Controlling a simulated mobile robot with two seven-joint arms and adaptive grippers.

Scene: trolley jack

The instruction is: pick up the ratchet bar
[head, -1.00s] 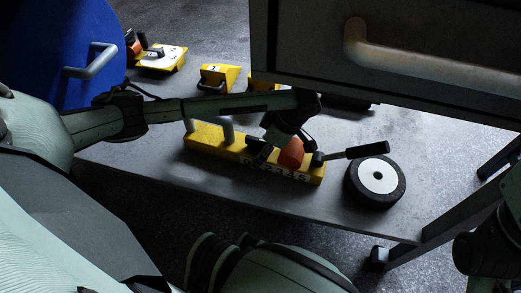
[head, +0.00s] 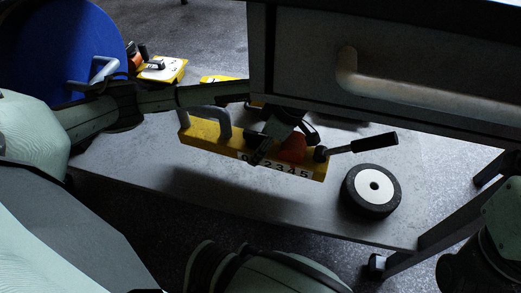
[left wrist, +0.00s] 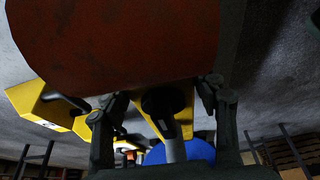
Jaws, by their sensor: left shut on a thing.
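The ratchet bar (head: 207,137) is a long yellow bar with a grey handle, printed digits on its front face, an orange-red cylinder (head: 291,149) and a black-gripped lever (head: 362,144) at its right end. My left gripper (head: 284,138) reaches down from above and is shut on the bar beside the cylinder. A shadow lies below the bar, which appears raised off the grey surface. In the left wrist view the fingers (left wrist: 165,97) flank the yellow bar (left wrist: 147,112), and the cylinder (left wrist: 120,40) fills the top. The exact contact is hard to see. My right gripper is not seen.
A black wheel with a white hub (head: 372,190) lies on the grey surface (head: 290,205). A drawer front with a handle (head: 348,75) overhangs at the upper right. A blue round thing (head: 60,50) and smaller yellow pieces (head: 163,69) are at the upper left.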

